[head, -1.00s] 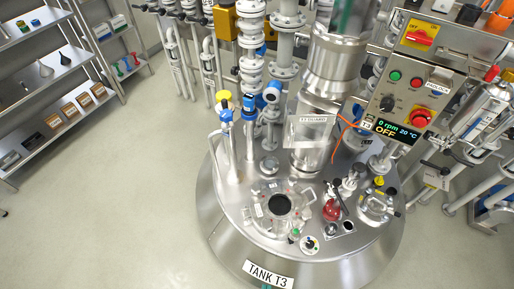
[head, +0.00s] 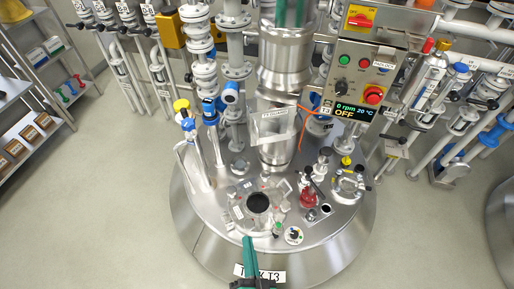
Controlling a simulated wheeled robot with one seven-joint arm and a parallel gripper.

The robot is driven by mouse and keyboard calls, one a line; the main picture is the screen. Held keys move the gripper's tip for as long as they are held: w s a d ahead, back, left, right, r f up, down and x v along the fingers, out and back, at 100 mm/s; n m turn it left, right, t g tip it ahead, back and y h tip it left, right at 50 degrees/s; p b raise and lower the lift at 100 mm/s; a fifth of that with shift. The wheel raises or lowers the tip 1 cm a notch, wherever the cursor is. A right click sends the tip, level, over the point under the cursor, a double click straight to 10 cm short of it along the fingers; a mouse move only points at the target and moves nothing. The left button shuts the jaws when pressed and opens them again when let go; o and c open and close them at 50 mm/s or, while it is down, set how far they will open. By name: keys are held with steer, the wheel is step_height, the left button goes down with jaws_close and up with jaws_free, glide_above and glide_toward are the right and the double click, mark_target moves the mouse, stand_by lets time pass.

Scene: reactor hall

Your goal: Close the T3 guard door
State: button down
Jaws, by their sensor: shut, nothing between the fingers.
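The T3 guard door (head: 273,129) is a clear panel with a label strip along its top. It stands at the front of the steel agitator column (head: 285,75) on tank T3, in the middle of the head view. From this angle I cannot tell how far it is swung open. My gripper (head: 248,240) has teal fingers, shut and empty. It rises from the bottom edge over the tank's front rim, partly covering the TANK T3 label (head: 270,275). It is well below the door in the picture and apart from it.
The tank lid (head: 225,205) carries an open round port (head: 258,202), a red-based fitting (head: 309,197) and blue-yellow valves (head: 184,112) at left. A control box (head: 360,80) reading 0 rpm, OFF hangs at right, with an orange cable beside the door. Floor is clear at lower left.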

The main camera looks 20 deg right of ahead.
steer(key=w+d+m+h, duration=0.1)
steer(key=w+d+m, duration=0.45)
steer(key=w, duration=0.45)
steer(key=m+t+h, duration=0.2)
steer(key=m, duration=0.4)
glide_toward(258, 140)
steer(key=shift+n, duration=0.25)
steer(key=x, duration=0.6)
steer(key=shift+w+r, duration=0.1)
steer(key=shift+w, duration=0.1)
steer(key=shift+d, duration=0.2)
